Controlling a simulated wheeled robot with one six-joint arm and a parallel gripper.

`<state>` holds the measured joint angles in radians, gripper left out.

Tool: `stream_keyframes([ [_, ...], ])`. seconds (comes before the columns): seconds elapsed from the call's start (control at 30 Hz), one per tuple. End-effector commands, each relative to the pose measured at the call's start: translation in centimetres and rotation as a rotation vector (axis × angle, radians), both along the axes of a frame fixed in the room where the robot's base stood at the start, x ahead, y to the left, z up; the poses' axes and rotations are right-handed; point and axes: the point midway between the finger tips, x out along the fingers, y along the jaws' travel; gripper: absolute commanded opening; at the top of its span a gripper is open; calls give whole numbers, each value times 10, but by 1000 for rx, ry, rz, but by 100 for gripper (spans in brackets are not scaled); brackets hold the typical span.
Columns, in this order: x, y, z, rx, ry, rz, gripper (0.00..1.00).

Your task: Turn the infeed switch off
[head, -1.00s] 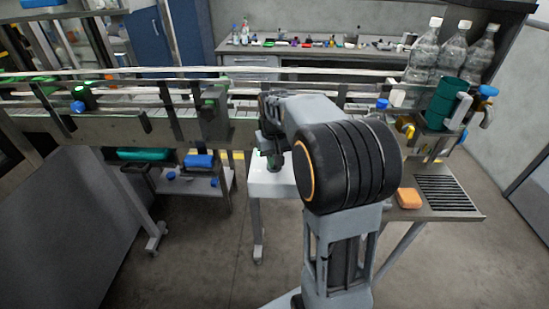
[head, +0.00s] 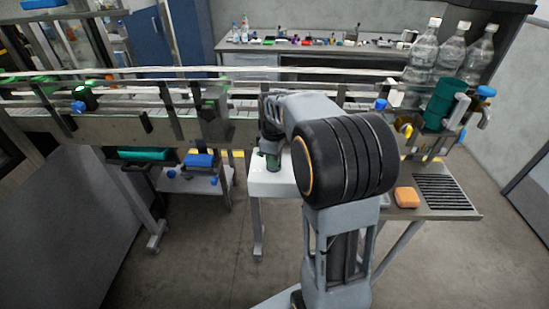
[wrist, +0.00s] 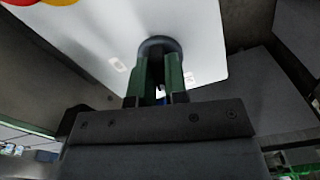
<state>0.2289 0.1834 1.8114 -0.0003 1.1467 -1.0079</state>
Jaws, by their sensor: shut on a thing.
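The infeed switch (wrist: 158,43) shows in the wrist view as a dark, rounded knob on a white panel (wrist: 85,35). Small pale label marks lie on either side of it. My gripper (wrist: 157,62), with green-faced fingers, is shut on the knob, and the fingers hide part of it. I cannot read which way the switch points. In the head view my gripper (head: 271,160) is over the white box (head: 268,188) in front of the conveyor, and the knob is hidden there.
A red and yellow button (wrist: 45,2) is cut off at the panel's top-left corner. The conveyor (head: 130,128) runs across behind my arm. A side table (head: 445,212) with an orange block (head: 407,197) and a grille stands to the right. Open floor (head: 210,260) lies in front.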

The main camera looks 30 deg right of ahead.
Motion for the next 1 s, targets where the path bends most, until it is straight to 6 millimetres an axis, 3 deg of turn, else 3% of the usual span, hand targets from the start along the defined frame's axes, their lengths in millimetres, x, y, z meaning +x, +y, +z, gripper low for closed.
stream_keyframes([
  [0.4,0,0,0,1,1,234,0],
  [1.0,0,1,0,1,0,296,0],
])
